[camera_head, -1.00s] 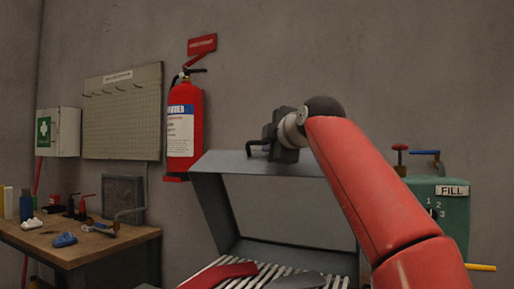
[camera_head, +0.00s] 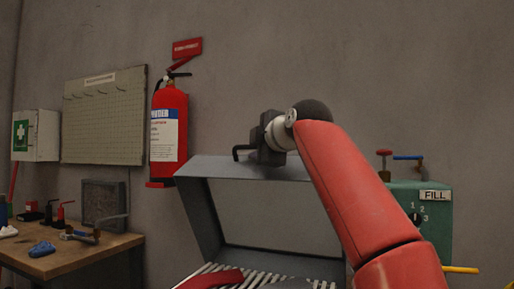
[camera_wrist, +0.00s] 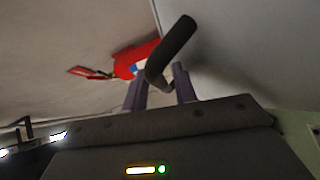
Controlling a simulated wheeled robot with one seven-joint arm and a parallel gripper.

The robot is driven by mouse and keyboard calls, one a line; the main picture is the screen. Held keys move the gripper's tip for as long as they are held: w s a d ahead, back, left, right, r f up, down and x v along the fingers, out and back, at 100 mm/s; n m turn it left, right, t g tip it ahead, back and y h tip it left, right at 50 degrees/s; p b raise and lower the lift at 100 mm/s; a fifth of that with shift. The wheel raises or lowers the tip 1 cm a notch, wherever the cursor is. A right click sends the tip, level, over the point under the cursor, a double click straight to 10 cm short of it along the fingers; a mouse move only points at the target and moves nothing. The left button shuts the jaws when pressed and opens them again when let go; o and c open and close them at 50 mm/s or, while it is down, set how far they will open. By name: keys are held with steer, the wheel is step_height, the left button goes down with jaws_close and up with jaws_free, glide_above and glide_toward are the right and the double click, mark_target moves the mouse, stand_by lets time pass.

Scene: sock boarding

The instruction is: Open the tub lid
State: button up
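The tub lid (camera_head: 280,214) is raised and tilted up above the grey tub, with its pale inner face towards me. A dark bent handle (camera_head: 237,153) sticks out at the lid's upper edge. My gripper (camera_head: 250,150) is at this edge, right beside the handle. In the wrist view, the handle (camera_wrist: 171,52) runs between the two fingers of my gripper (camera_wrist: 160,88). The fingers stand apart on either side of it; whether they press on it is unclear. The lid's grey surface fills the upper right of that view.
Slatted bars lie under the lid, with a red flat piece (camera_head: 215,279) on them. A green box marked FILL (camera_head: 436,222) with valves stands at the right. A wooden bench (camera_head: 75,258) with small tools stands at the left. A fire extinguisher (camera_head: 168,128) hangs on the wall behind.

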steer(key=shift+w+d+f, duration=0.1)
steer(key=shift+f, duration=0.2)
steer(key=shift+s+d, duration=0.1)
steer(key=shift+s, duration=0.1)
steer(key=r+b, duration=0.1)
steer(key=b, duration=0.2)
glide_above(272, 177)
steer(key=shift+r, duration=0.15)
steer(key=shift+s+r, duration=0.2)
steer(key=shift+s, duration=0.15)
steer(key=shift+c, duration=0.4)
